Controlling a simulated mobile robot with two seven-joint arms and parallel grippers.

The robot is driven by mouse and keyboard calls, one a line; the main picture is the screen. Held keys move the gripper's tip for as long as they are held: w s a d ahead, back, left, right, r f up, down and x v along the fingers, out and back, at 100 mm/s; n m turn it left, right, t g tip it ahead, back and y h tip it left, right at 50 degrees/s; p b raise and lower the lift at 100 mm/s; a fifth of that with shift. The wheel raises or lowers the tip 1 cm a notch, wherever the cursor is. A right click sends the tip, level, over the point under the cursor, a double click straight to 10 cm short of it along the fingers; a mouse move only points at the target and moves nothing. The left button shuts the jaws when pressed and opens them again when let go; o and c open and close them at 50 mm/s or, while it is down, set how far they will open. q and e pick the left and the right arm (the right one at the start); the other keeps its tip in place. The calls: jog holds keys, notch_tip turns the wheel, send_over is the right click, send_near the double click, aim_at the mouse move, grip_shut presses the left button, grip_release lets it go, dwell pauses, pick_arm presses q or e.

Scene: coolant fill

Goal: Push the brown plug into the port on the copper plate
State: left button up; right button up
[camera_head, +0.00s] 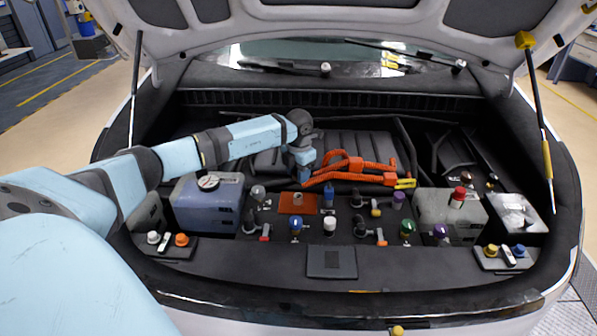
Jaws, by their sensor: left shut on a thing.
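The copper plate (291,209) is an orange-brown square near the middle of the engine bay, with a small port (297,198) on it. My left arm reaches in from the left, and my left gripper (305,181) points down just above and behind the plate's right side. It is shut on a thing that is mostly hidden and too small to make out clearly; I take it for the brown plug. I cannot tell whether it touches the port. My right gripper is out of view.
Orange cables (350,172) lie just right of my gripper. A blue-grey tank (208,205) stands left of the plate and a grey tank (450,215) at the right. Several coloured caps, such as a blue one (296,223), stand in front. The raised hood hangs above.

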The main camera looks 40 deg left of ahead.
pick_arm(q)
notch_tip(320, 180, down, 4)
jog(key=shift+r+b, duration=0.15)
jog(key=shift+b, duration=0.8)
jog(key=shift+f, duration=0.45)
dwell(0.5)
jog(key=shift+f+b, duration=0.95)
jog(key=shift+f, duration=0.35)
jog(key=o, duration=1)
